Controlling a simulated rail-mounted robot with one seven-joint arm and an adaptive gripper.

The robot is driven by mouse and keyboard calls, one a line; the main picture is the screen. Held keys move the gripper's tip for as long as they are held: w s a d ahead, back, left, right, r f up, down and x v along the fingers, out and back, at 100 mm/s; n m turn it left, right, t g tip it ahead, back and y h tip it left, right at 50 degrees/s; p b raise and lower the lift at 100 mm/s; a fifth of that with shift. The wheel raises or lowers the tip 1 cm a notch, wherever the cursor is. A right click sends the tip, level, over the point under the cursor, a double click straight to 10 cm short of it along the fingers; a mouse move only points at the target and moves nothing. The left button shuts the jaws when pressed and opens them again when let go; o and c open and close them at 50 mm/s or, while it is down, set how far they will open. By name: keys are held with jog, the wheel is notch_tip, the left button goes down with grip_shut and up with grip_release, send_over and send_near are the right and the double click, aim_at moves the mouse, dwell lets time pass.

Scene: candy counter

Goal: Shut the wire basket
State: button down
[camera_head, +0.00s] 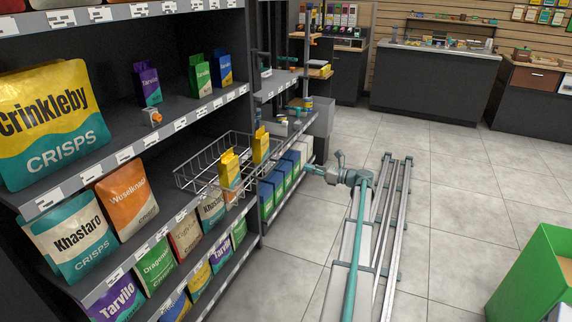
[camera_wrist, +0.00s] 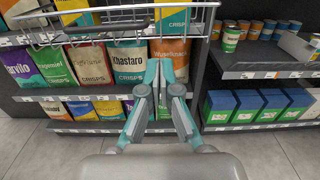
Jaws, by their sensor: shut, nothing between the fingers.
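The wire basket (camera_head: 196,178) is a silver wire drawer that juts out from the dark shelf unit, so it stands open. Yellow packets (camera_head: 229,168) stand in it. In the wrist view the basket's front wires (camera_wrist: 110,38) cross the top of the picture. My gripper (camera_head: 313,170) is in the aisle to the right of the basket, apart from it in the head view. In the wrist view my gripper (camera_wrist: 155,92) is shut and empty, its fingertips pointing at the shelf below the basket's front rim.
Bags of crisps (camera_head: 126,198) line the shelves around and under the basket. Blue and green boxes (camera_head: 279,182) stand on a low shelf near my gripper. A green bin (camera_head: 533,275) stands at the right.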

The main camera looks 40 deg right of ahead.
aim_at(278, 161)
jog(key=x, duration=1.4)
jog(key=shift+w+d, duration=0.1)
